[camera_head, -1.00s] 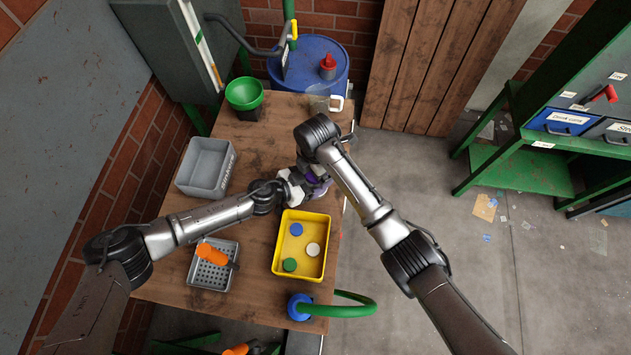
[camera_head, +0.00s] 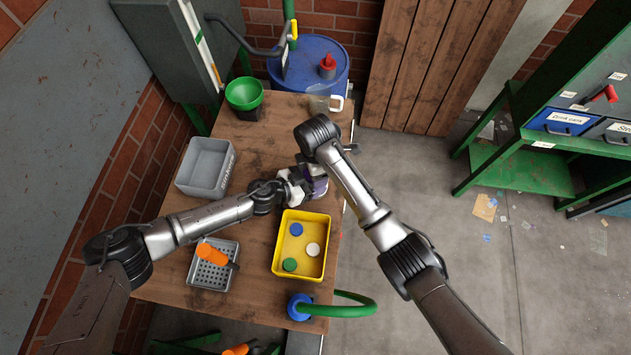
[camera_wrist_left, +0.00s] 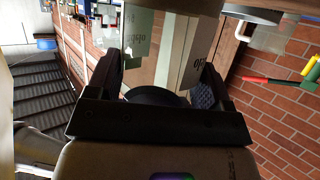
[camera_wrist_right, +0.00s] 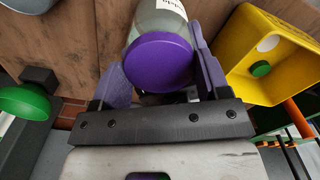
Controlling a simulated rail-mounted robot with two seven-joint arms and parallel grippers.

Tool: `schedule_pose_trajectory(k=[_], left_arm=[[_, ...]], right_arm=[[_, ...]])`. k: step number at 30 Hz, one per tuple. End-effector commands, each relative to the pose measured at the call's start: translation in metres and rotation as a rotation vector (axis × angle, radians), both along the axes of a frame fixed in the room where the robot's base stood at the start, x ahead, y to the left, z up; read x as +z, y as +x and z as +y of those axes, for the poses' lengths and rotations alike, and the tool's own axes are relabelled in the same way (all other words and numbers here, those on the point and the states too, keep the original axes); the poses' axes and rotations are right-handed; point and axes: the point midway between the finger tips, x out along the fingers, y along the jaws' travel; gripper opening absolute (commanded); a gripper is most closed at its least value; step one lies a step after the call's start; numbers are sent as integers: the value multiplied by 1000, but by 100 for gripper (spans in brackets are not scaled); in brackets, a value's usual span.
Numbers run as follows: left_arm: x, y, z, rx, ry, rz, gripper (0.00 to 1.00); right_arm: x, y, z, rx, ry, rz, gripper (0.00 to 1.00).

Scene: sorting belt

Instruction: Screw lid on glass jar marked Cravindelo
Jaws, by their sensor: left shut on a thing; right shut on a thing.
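The glass jar (camera_wrist_right: 158,14) has a white label, only partly readable; its pale labelled side shows in the left wrist view (camera_wrist_left: 195,55). A purple lid (camera_wrist_right: 160,60) is at the jar's mouth; whether it is threaded on cannot be told. My right gripper (camera_wrist_right: 160,76) is shut on the lid, one purple-padded finger at each side. My left gripper (camera_wrist_left: 162,90) is shut on the jar. In the head view, my left gripper (camera_head: 302,186) and the purple piece (camera_head: 319,187) meet above the yellow bin; my right arm hides much of them.
A yellow bin (camera_head: 277,262) with loose blue, white and green lids stands just in front. A grey bin (camera_head: 203,180), a perforated tray (camera_head: 211,282) with an orange-handled tool, a green bowl (camera_head: 244,94) and a clear mug (camera_head: 320,103) stand around. Bare wood lies behind the jar.

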Motion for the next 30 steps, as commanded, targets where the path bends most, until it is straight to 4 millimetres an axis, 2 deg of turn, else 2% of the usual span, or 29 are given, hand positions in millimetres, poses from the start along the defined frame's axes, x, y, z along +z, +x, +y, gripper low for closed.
schedule_pose_trajectory(k=[3, 6, 16, 17, 24, 30], left_arm=[[0, 0, 0, -1, 0, 0, 8], [0, 0, 0, -1, 0, 0, 8], [0, 0, 0, -1, 0, 0, 8], [0, 0, 0, -1, 0, 0, 8], [0, 0, 0, 0, 0, 0, 8], [0, 1, 0, 2, 0, 0, 8]], right_arm=[[0, 0, 0, -167, 1, -1, 41], [0, 0, 0, -256, 1, -1, 41], [0, 0, 0, -290, 0, -1, 41], [0, 0, 0, -289, 0, -1, 70], [0, 0, 0, -287, 0, 0, 93], [0, -1, 1, -285, 1, 3, 95]])
